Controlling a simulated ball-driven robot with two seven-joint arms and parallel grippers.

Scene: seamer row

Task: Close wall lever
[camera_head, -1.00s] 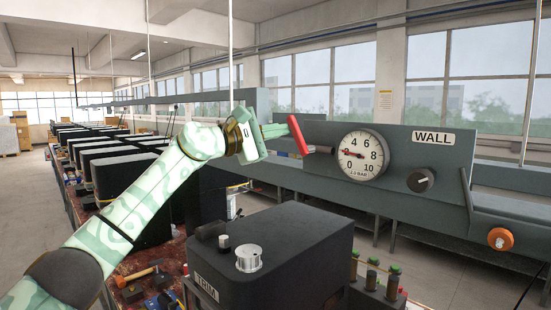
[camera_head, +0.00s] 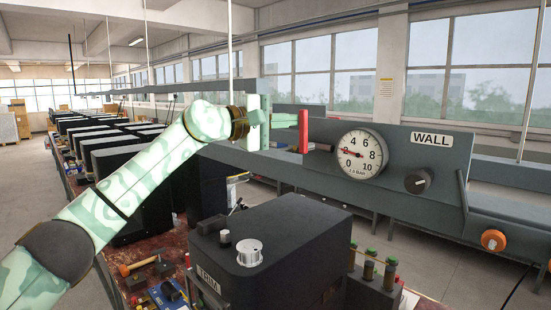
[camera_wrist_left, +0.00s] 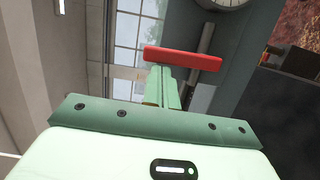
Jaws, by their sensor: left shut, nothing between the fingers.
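The red wall lever (camera_head: 303,131) stands nearly upright at the left part of the grey panel marked WALL. In the left wrist view the lever (camera_wrist_left: 183,59) is a red bar crossing just beyond my fingertips. My left gripper (camera_head: 292,120) is shut and empty, its green fingers pointing right at the lever's upper part. The left wrist view shows the fingers (camera_wrist_left: 163,75) together, their tips at the bar's edge. I cannot tell whether they touch it. The lever's pivot is not clear. My right gripper is not in view.
A black machine marked TRIM (camera_head: 300,235) stands below in front. A hammer (camera_head: 138,267) lies at lower left.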

